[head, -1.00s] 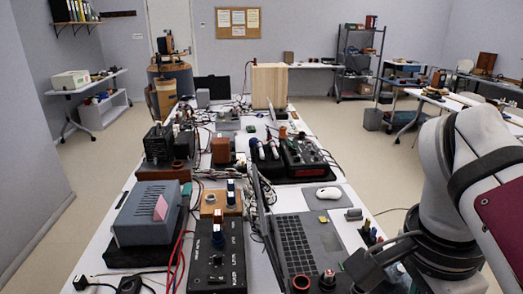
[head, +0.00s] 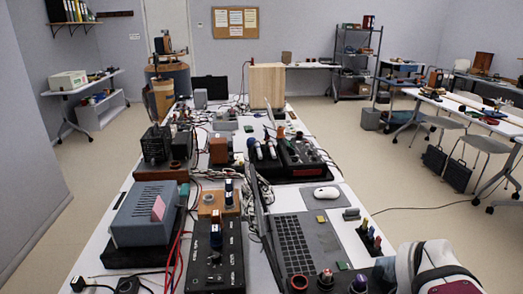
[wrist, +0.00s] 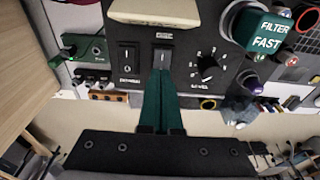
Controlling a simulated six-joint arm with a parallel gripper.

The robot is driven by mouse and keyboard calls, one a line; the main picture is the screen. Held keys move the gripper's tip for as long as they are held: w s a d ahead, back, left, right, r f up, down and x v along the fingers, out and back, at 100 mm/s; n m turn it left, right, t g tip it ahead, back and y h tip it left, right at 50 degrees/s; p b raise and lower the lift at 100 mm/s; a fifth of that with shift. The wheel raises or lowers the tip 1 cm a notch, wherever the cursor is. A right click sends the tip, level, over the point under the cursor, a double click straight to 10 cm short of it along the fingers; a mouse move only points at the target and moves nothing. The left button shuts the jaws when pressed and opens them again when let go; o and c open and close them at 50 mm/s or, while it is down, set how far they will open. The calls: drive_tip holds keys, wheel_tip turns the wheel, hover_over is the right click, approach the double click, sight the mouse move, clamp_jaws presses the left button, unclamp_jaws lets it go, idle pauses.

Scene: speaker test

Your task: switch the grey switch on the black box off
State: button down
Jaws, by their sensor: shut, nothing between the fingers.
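The grey switch (wrist: 163,56) is a small rocker on the face of the black box (wrist: 187,88), near the middle of the wrist view. My gripper (wrist: 160,74) has two dark green fingers, closed together with nothing between them. Their tips point at the grey switch and overlap its lower edge in the picture. I cannot tell whether they touch it. A black rocker switch (wrist: 127,57) marked I and O sits left of the grey one. In the head view my gripper is not visible, and I cannot tell which box there is this one.
A black rotary knob (wrist: 207,66) sits right of the grey switch, and a cream block (wrist: 155,11) is above it. In the head view an open laptop (head: 290,245) and a grey device (head: 146,212) crowd the table.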

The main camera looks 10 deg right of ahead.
drive_tip(key=shift+f, duration=0.2)
drive_tip(key=shift+d+f+y, duration=0.1)
drive_tip(key=shift+f+y, duration=0.1)
drive_tip(key=shift+y, duration=0.1)
drive_tip(key=shift+a+r, duration=0.1)
drive_tip(key=shift+a, duration=0.75)
wheel_tip(320, 180, up, 14)
drive_tip(key=a, duration=0.2)
